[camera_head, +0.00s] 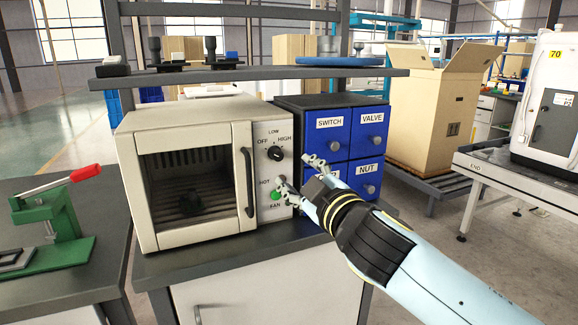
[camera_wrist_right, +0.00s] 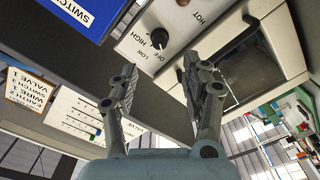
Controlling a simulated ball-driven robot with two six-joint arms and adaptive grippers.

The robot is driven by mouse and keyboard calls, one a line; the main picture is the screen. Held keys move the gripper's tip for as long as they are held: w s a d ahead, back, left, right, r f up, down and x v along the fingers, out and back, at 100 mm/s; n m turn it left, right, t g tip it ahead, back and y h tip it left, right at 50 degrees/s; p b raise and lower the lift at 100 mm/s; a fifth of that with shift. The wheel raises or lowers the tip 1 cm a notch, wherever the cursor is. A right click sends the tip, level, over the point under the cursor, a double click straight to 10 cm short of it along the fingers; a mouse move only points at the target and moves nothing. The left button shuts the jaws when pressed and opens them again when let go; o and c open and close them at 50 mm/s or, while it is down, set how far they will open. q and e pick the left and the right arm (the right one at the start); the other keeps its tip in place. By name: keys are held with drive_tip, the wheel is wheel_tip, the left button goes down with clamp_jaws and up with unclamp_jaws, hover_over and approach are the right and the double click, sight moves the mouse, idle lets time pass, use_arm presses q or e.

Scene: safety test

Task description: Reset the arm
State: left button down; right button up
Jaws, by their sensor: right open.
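My right gripper (camera_head: 298,178) is open and empty in the head view. It is in front of the oven's control panel and the blue drawer cabinet. In the right wrist view its two fingers (camera_wrist_right: 155,88) are spread apart with nothing between them. My light blue right arm comes in from the lower right. The beige oven (camera_head: 185,128) has its glass door closed, and a small dark object shows dimly inside. Its panel has a black knob (camera_head: 275,153) and a green button (camera_head: 277,195) near the lower fingertip. I cannot tell whether that finger touches the panel. My left gripper is not in view.
The blue drawer cabinet (camera_head: 351,147) stands right of the oven, its drawers shut. A shelf (camera_head: 240,75) runs above both. A green press with a red handle (camera_head: 55,220) is at the left. An open cardboard box (camera_head: 433,110) and a white machine (camera_head: 548,100) stand at the right.

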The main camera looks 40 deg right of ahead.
drive_tip(key=shift+v, duration=0.9)
drive_tip(key=s+f+m+g, duration=0.1)
drive_tip(key=s+f+g, duration=0.25)
drive_tip(key=f, duration=0.85)
drive_tip(key=s+f+m+g+y, duration=0.15)
drive_tip(key=s+f, duration=0.25)
drive_tip(key=f, duration=0.8)
drive_tip(key=s+f+g, duration=0.4)
drive_tip(key=f, duration=0.9)
drive_tip(key=s+a+f+m+g, duration=0.1)
drive_tip(key=s+f+g, duration=0.1)
drive_tip(key=s+f, duration=0.4)
drive_tip(key=s+f+m+g+y, duration=0.1)
drive_tip(key=s+f+g, duration=0.2)
drive_tip(key=s+f, duration=0.4)
drive_tip(key=s+a+f+m+g, duration=0.1)
drive_tip(key=s+f, duration=0.5)
drive_tip(key=s, duration=1.4)
drive_tip(key=shift+s+a+f+m+g+y, duration=0.2)
drive_tip(key=shift+a+f+m+g+y, duration=0.2)
drive_tip(key=shift+g, duration=0.5)
